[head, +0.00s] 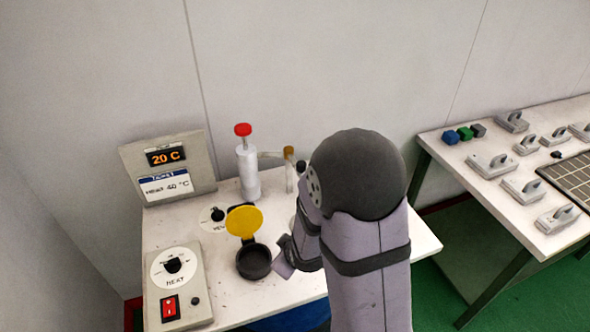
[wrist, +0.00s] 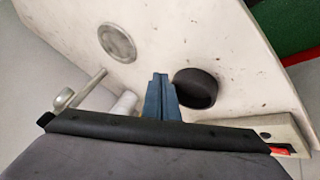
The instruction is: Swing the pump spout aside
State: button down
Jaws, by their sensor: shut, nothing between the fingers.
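The pump (head: 249,175) is a white upright cylinder with a red knob (head: 243,130) at the back of the white table. Its spout (head: 270,155) reaches right to a brownish elbow and a pale downward tube. In the wrist view a pale slanted rod (wrist: 88,88) left of the fingers looks like that tube. My gripper (head: 283,266) is low over the table, right of the black cup (head: 254,262) and in front of the spout, not touching it. The wrist view shows its blue fingers (wrist: 160,78) together and empty. My arm hides the area right of the spout.
The cup's yellow lid (head: 244,221) stands open. A HEAT box (head: 176,285) with dial and red switch is at front left, a 20 C display (head: 167,166) behind. A grey disc (wrist: 117,42) lies on the table. A second table (head: 500,190) at right holds grey parts.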

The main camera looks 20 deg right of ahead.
jog(key=w+d+r+n+t+h+p, duration=0.1)
jog(key=w+d+r+n+t+p, duration=0.1)
jog(key=r+n+t+p, duration=0.4)
jog(key=shift+w+d+r+n+t, duration=0.2)
jog(key=shift+w+r+n+t, duration=0.45)
jog(key=shift+r+n+t, duration=1.95)
jog(key=shift+w+r+m+g, duration=0.1)
jog(key=shift+r+m+g, duration=0.35)
jog(key=shift+m, duration=0.25)
